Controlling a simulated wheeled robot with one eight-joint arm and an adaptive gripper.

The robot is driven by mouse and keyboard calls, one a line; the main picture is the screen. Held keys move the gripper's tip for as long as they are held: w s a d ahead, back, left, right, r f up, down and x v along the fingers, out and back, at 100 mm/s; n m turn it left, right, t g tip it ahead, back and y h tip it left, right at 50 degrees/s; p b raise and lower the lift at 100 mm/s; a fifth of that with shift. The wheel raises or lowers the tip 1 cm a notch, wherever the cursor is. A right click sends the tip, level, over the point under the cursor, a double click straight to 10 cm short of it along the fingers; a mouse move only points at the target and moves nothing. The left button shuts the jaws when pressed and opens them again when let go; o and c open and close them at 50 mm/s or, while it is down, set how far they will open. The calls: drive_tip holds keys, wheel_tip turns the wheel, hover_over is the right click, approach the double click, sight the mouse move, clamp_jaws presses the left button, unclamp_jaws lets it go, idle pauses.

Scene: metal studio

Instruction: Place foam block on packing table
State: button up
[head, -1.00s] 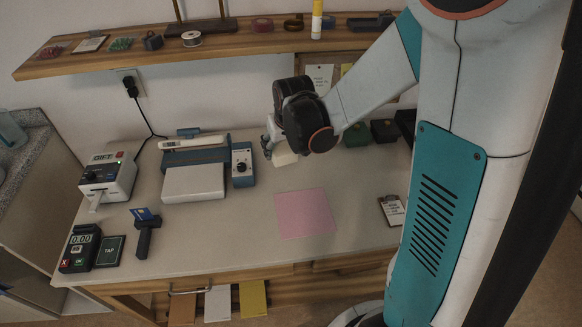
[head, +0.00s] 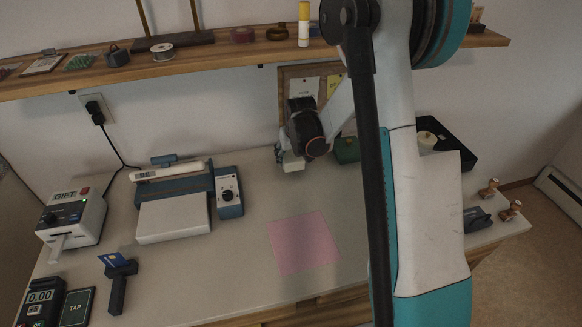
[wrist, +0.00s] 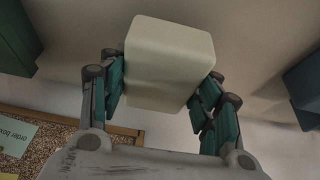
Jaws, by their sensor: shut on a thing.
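The foam block (wrist: 168,62) is an off-white block with rounded edges. My gripper (wrist: 163,85) is shut on it, with a finger on each side in the wrist view. In the head view my gripper (head: 287,155) holds the block (head: 293,163) over the back of the packing table (head: 245,225), near the wall. I cannot tell whether the block touches the tabletop. The table has a pale top with a wooden front edge. A pink square sheet (head: 303,244) lies flat on it, in front of the gripper.
A blue sealing machine (head: 180,200) and a label printer (head: 73,218) stand left. A card reader (head: 40,303) and a black holder with a blue card (head: 118,282) are at front left. A green box (head: 347,150) is right of the gripper. A shelf (head: 225,55) hangs above.

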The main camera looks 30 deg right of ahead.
drive_tip(key=shift+f+b, duration=0.55)
drive_tip(key=shift+f, duration=1)
drive_tip(key=shift+f, duration=0.15)
drive_tip(key=o, duration=0.8)
